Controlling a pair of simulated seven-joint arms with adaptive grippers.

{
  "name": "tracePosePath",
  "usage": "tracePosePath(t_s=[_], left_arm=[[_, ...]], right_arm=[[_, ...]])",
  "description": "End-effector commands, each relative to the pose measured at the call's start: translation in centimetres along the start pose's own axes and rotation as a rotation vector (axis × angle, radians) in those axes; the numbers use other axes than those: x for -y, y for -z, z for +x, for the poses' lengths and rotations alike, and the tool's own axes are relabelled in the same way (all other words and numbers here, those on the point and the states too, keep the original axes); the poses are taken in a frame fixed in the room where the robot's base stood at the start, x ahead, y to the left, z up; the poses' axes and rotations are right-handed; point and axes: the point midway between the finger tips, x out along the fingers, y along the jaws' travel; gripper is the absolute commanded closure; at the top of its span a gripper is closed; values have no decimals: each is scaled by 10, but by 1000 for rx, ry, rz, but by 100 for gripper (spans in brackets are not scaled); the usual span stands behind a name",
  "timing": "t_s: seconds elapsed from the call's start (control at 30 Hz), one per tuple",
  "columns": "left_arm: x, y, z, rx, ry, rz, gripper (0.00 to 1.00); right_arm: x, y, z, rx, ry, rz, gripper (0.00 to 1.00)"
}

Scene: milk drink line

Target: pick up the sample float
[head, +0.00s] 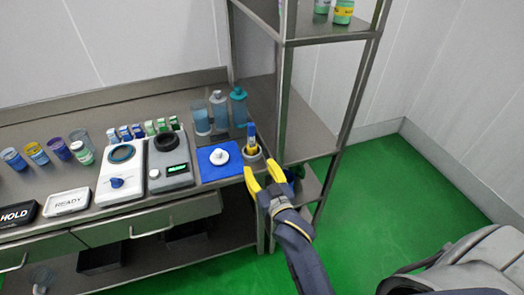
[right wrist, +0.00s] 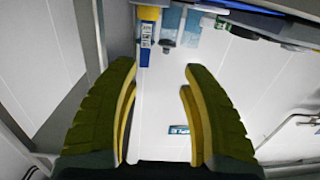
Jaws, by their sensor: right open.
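A slim blue-and-yellow piece (head: 251,138), seemingly the sample float, stands upright in a grey round holder (head: 253,154) at the right end of the steel bench. It also shows in the right wrist view (right wrist: 146,42), at the top, left of centre between the finger lines. My right gripper (head: 264,173) is open and empty, its yellow fingers pointing at the holder from the bench's front edge. In the right wrist view the fingers (right wrist: 160,70) are wide apart with nothing between them. The piece's lower end is hidden in the holder. My left gripper is not in view.
A blue mat (head: 206,172) with a white knobbed piece (head: 219,156) lies left of the holder. Blue-toned bottles (head: 219,112) stand behind. A steel shelf rack (head: 283,95) rises close on the right. Scales (head: 170,172) and cups fill the bench's left.

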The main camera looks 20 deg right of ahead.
Motion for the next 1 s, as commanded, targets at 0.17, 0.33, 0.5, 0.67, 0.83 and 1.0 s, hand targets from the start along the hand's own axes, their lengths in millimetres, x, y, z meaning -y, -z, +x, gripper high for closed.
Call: tracePosePath(t_s=[0.17,0.33,0.5,0.67,0.83,1.0], left_arm=[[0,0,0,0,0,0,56],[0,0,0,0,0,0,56],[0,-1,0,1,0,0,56],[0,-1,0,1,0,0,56],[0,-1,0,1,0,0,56],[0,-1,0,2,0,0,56]], right_arm=[[-11,46,-16,-64,-22,13,55],[-13,48,-12,-50,-30,23,55],[-14,49,13,-50,-30,26,55],[-15,51,42,-50,-29,27,55],[-16,52,72,-49,-29,27,55],[-16,52,92,-48,-29,27,55]])
